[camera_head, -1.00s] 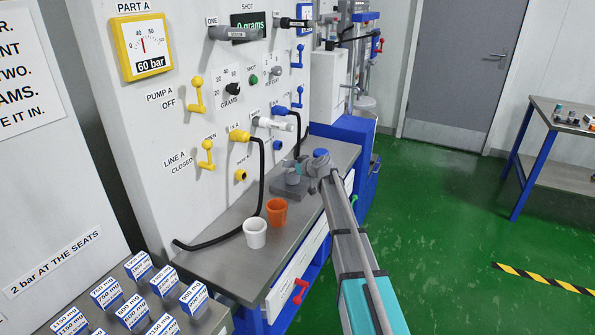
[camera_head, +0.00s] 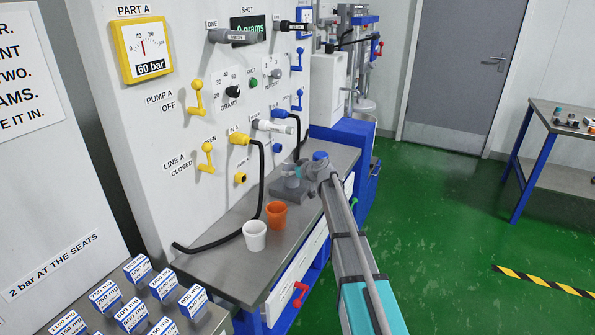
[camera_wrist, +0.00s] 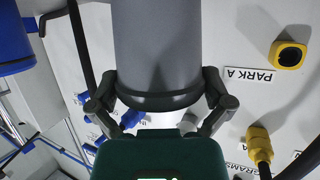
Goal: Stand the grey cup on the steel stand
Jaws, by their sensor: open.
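The grey cup (camera_wrist: 155,50) fills the top middle of the wrist view, close to the camera. My gripper (camera_wrist: 158,102) is open, with one finger on each side of the cup's rimmed end. I cannot tell whether either finger touches it. In the head view my gripper (camera_head: 303,172) is low over the bench, beside the small grey cup (camera_head: 292,183). The cup appears to stand upright on the dark grey steel stand (camera_head: 281,192). My gripper partly hides both, so the exact contact is not clear.
An orange cup (camera_head: 276,216) and a white cup (camera_head: 255,236) stand nearer on the steel bench (camera_head: 215,262). A black hose (camera_head: 262,180) hangs from the yellow connector to the bench. The panel wall (camera_head: 180,110) with levers rises close behind.

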